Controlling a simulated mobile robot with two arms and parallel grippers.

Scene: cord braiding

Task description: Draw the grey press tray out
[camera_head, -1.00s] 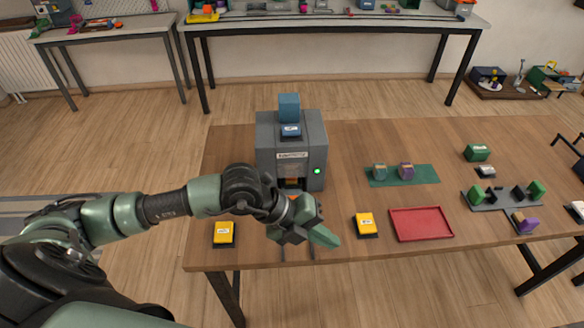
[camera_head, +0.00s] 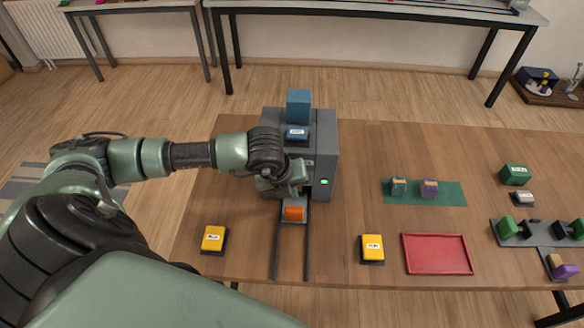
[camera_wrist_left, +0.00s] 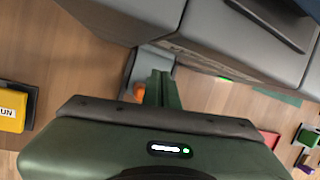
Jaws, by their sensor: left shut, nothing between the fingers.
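The grey press tray (camera_head: 296,202) sits at the front of the grey press (camera_head: 324,155), at the top of two dark rails, with an orange piece (camera_head: 294,214) on it. The tray (camera_wrist_left: 138,68) and orange piece (camera_wrist_left: 139,92) also show in the left wrist view. My left gripper (camera_head: 300,181) is shut and empty, close to the press front just above the tray. Its green fingers (camera_wrist_left: 162,90) overlap the tray's edge in the wrist view; I cannot tell whether they touch it. The gripper hides part of the press opening. My right gripper is not in view.
Yellow buttons stand left (camera_head: 214,239) and right (camera_head: 372,248) of the rails (camera_head: 277,250). A red tray (camera_head: 437,254) and a green mat (camera_head: 455,193) with two small pieces lie to the right. The table between the rails and the right button is clear.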

